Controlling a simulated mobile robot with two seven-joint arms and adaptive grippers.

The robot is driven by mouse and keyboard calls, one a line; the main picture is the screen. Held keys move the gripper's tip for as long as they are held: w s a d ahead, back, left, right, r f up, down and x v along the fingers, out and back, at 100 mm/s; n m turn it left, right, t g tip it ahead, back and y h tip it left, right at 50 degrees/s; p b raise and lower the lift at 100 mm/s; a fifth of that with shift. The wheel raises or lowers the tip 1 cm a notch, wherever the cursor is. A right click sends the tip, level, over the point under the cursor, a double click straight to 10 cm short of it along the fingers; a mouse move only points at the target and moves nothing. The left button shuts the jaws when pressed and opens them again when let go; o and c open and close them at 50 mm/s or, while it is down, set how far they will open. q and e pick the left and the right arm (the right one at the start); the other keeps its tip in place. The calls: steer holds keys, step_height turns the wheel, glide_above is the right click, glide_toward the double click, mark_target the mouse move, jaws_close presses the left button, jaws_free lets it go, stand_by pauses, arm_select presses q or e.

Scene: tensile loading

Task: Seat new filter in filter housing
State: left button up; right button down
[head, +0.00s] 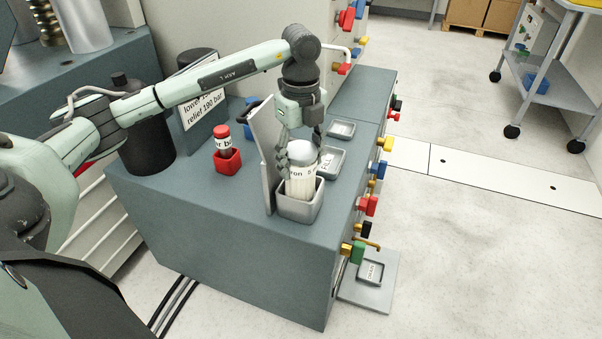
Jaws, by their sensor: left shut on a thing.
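A white cylindrical filter (301,184) with a grey top and a printed label, partly hidden, stands upright in a grey square open-topped holder (301,208). Its lower end is hidden by the holder's wall, so I cannot tell how deep it sits. My left gripper (299,150) points down from above and is shut on the filter near its top. I cannot tell whether this holder is the filter housing; no other thing is clearly marked as one. My right gripper is not in view.
A thin upright grey panel (263,150) stands close left of the holder. A red-capped cylinder (222,139) sits in a red holder (227,162). Shallow grey trays (329,163) lie behind. Coloured valve handles (368,205) stick out along the bench's right side. The front benchtop is clear.

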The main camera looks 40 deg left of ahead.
arm_select(q)
steer(key=shift+f, duration=1.9)
steer(key=shift+f, duration=0.15)
steer(key=o, duration=1.4)
step_height(320, 180, up, 12)
steer(key=shift+r, duration=0.15)
